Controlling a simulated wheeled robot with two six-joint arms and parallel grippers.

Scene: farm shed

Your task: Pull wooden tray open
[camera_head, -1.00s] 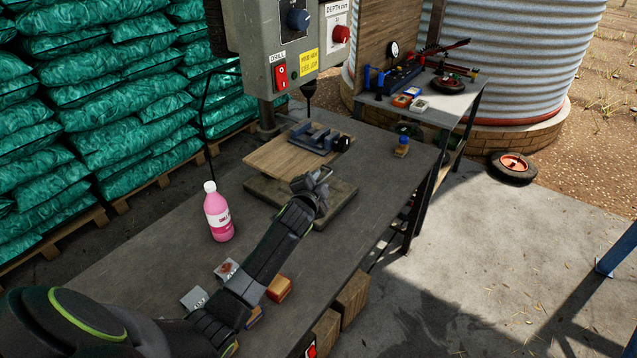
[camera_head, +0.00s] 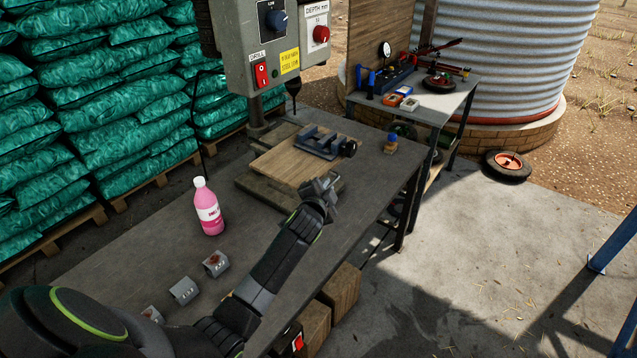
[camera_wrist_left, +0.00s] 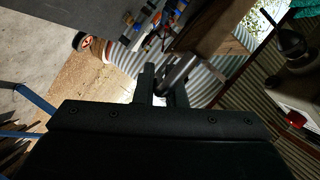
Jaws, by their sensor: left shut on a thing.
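The wooden tray (camera_head: 282,168) is a flat board on the drill press base, with a blue-grey vise (camera_head: 322,142) on top. My left gripper (camera_head: 323,186) is at the tray's near right edge, low beside the base slab. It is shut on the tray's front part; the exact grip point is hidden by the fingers. In the left wrist view the fingers (camera_wrist_left: 163,88) close around a pale bar, with brown wood (camera_wrist_left: 207,32) just beyond. My right gripper is not in view.
A pink bottle (camera_head: 208,207) and several small grey blocks (camera_head: 184,290) stand on the dark workbench (camera_head: 110,265). The drill press box (camera_head: 268,50) hangs above. Open concrete floor (camera_head: 455,260) lies to the right.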

